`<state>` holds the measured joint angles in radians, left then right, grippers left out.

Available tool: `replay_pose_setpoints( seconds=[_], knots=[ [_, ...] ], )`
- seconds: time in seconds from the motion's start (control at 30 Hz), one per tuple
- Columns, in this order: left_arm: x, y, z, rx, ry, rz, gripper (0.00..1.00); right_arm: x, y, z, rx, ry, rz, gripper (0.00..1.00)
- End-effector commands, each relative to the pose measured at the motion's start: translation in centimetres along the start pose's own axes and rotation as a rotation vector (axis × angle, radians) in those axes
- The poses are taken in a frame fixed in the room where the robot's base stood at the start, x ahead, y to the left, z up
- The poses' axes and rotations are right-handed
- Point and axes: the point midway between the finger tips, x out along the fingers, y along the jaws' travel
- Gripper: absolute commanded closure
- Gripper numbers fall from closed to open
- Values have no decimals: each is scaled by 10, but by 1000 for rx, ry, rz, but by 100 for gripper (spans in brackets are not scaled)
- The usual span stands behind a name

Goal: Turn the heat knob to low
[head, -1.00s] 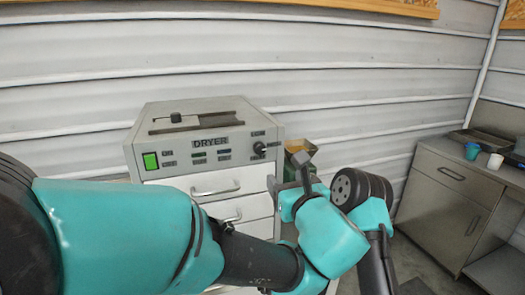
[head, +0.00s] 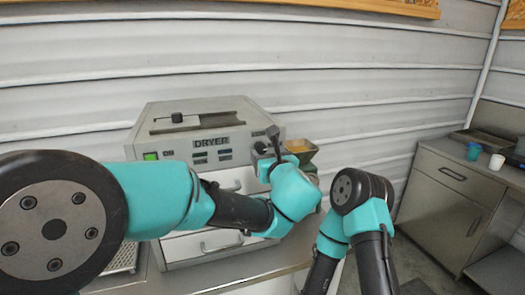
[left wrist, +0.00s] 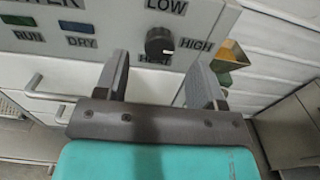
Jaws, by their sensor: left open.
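The dark round heat knob (left wrist: 160,42) sits on the dryer's front panel in the left wrist view, with LOW printed above it, HIGH to its right and HEAT below. A pale mark on the knob seems to face right, towards HIGH. In the head view the knob (head: 260,147) is at the right end of the grey dryer (head: 163,140). My left gripper (left wrist: 160,80) is open and empty, its fingers apart below the knob in the wrist picture. In the head view the left gripper (head: 273,143) is close to the knob; contact cannot be told.
Green RUN and blue DRY buttons (left wrist: 76,27) lie left of the knob. Drawers with handles (head: 222,242) are below the panel. A container with yellowish contents (head: 300,148) stands right of the dryer. A cabinet (head: 450,200) with cups is far right.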

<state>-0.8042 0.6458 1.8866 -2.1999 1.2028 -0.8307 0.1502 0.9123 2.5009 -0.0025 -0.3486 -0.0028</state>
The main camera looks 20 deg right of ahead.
Motion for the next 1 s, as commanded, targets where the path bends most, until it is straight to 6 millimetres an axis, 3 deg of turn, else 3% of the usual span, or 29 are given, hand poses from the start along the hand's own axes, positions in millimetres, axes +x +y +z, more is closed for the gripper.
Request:
replay_pose_setpoints(
  seconds=[0.1,0.3,0.63,1.0],
  knots=[
    [20,0,-1,-1,1,2,37,0,0,0,0,0,0,100],
    [38,0,0,0,0,0,37,0,0,0,0,0,0,100],
    [41,0,0,0,0,0,37,0,0,0,0,0,0,100],
    [41,0,0,0,0,0,72,0,0,0,0,0,0,100]
  ],
)
